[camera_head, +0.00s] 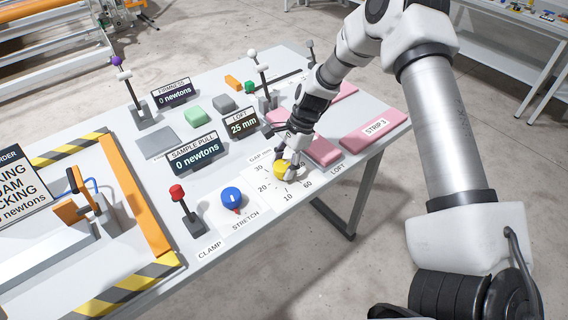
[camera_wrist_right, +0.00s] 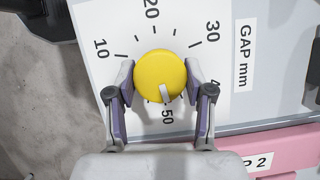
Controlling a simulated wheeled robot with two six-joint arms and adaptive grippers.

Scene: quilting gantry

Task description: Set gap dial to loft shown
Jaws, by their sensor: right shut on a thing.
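The yellow gap dial (camera_head: 282,170) sits on a white scale plate on the table, labelled GAP mm. In the right wrist view the dial (camera_wrist_right: 160,76) has a white pointer aimed down toward the mark that reads 50; 10, 20 and 30 stand around its upper side. My right gripper (camera_wrist_right: 160,84) is shut on the dial, one finger on each side of its rim; it also shows in the head view (camera_head: 288,165), coming from above. The LOFT display (camera_head: 241,124) reads 25 mm. My left gripper is not in view.
A blue stretch knob (camera_head: 232,197) and a red-topped clamp lever (camera_head: 186,211) stand left of the dial. The SAMPLE PULL display (camera_head: 196,153) reads 0 newtons. Pink foam strips (camera_head: 374,129) lie right of the gripper. Two more levers stand behind.

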